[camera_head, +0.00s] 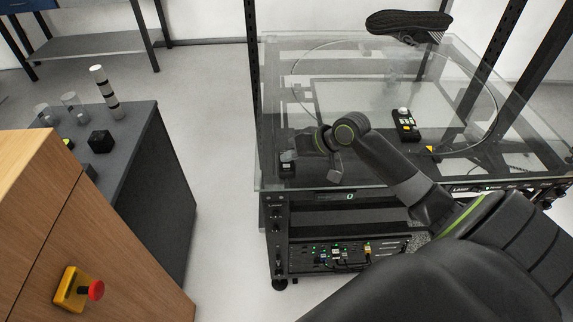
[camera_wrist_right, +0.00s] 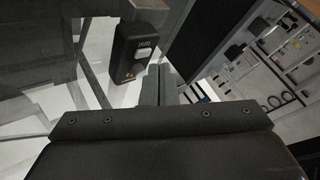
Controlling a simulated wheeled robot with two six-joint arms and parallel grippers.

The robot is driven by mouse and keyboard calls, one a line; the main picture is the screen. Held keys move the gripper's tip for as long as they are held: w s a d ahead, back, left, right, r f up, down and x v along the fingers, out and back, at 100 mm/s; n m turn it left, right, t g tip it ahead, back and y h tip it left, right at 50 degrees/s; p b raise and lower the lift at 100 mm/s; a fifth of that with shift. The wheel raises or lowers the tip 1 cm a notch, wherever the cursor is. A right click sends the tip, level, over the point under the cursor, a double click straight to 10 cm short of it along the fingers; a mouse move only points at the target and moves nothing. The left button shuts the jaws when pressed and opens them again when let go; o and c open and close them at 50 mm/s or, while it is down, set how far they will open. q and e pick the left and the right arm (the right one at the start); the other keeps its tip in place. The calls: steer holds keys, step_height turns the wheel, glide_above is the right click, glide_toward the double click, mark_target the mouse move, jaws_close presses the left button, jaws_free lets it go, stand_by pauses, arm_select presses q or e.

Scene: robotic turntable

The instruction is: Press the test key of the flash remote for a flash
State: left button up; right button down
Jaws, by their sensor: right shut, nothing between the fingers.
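The flash remote (camera_head: 287,165) is a small dark box at the near left corner of the glass table. In the right wrist view it is a black box (camera_wrist_right: 138,52) with a label at its top and a pale key below. My right gripper (camera_wrist_right: 160,84) is shut and empty. Its fingertips are close beside the remote in the wrist view; whether they touch it I cannot tell. In the head view my right arm bends over the table's front and the fingertips are hard to make out. My left gripper is not in view.
The glass turntable table (camera_head: 365,183) has a black frame with upright posts. A dark shoe (camera_head: 408,22) is at the back. A red stop button (camera_head: 96,290) sits on the wooden cabinet.

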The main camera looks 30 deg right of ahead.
mark_target(290, 168)
steer(key=shift+f, duration=0.15)
steer(key=shift+f, duration=0.3)
steer(key=shift+f, duration=0.4)
stand_by(0.8)
steer(key=shift+r, duration=0.15)
steer(key=shift+r+p, duration=0.7)
steer(key=shift+p, duration=0.35)
step_height(290, 168, up, 5)
steer(key=p, duration=0.5)
steer(key=shift+p, duration=0.3)
